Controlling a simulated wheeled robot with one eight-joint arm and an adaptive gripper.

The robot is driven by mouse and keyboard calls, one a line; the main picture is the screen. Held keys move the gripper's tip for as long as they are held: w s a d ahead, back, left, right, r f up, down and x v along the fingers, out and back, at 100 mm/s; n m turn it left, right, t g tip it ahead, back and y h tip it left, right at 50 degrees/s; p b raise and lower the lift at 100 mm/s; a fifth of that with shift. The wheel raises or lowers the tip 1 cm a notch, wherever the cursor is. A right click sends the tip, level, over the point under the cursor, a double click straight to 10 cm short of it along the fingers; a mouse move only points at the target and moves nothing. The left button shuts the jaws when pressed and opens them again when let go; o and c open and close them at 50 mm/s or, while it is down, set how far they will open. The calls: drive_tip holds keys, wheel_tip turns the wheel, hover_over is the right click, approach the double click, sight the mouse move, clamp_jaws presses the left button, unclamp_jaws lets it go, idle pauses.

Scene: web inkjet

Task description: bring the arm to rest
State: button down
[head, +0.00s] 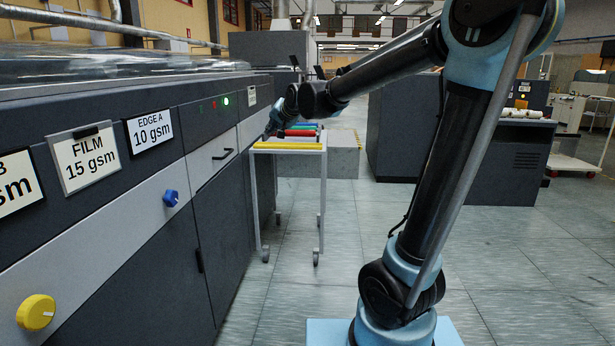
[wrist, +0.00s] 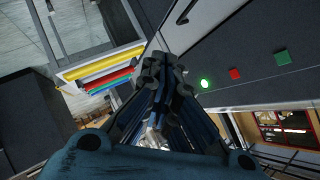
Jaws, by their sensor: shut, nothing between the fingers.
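My gripper (wrist: 165,80) points away from the wrist camera, its dark fingers together with nothing between them. In the head view the arm reaches from its base at the lower middle up and over to the left. The gripper end (head: 275,122) is small there, close to the front panel of the grey machine (head: 225,190) and above the left side of the trolley (head: 290,147). The fingertips are partly hidden by the arm in that view. I cannot tell how far the fingers are from the panel.
The trolley carries red, yellow, green and blue bars. The machine has a yellow knob (head: 36,312), a blue knob (head: 171,197), a drawer handle (head: 222,154) and a lit green lamp (head: 225,101). Another dark machine (head: 403,120) stands behind my arm. Floor between is clear.

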drive_tip(key=s+d+f+g+h, duration=0.1)
drive_tip(key=s+d+f, duration=0.4)
drive_tip(key=s+d, duration=0.15)
drive_tip(key=s+d+f+n+g+h, duration=0.1)
drive_tip(key=s+d+f+h, duration=0.1)
drive_tip(key=s+d+f, duration=0.45)
drive_tip(key=s+d+f+g+h, duration=0.15)
drive_tip(key=s+d, duration=0.25)
drive_tip(key=d, duration=0.5)
drive_tip(key=s+d+f+g, duration=0.1)
drive_tip(key=s+d+f, duration=0.2)
drive_tip(key=s+f, duration=0.2)
drive_tip(key=s+d+f+n+g+h, duration=0.1)
drive_tip(key=s+d+f, duration=0.3)
drive_tip(key=s, duration=0.4)
drive_tip(key=s+d+f+g+h, duration=0.1)
drive_tip(key=s+d+f+g, duration=0.1)
drive_tip(key=s+f, duration=0.3)
drive_tip(key=shift+s+d+f, duration=0.3)
drive_tip(key=shift+s+d, duration=0.5)
drive_tip(key=shift+s, duration=0.15)
drive_tip(key=shift+w+a+f+n, duration=0.1)
drive_tip(key=shift+w+f+n, duration=0.15)
drive_tip(key=shift+w, duration=0.2)
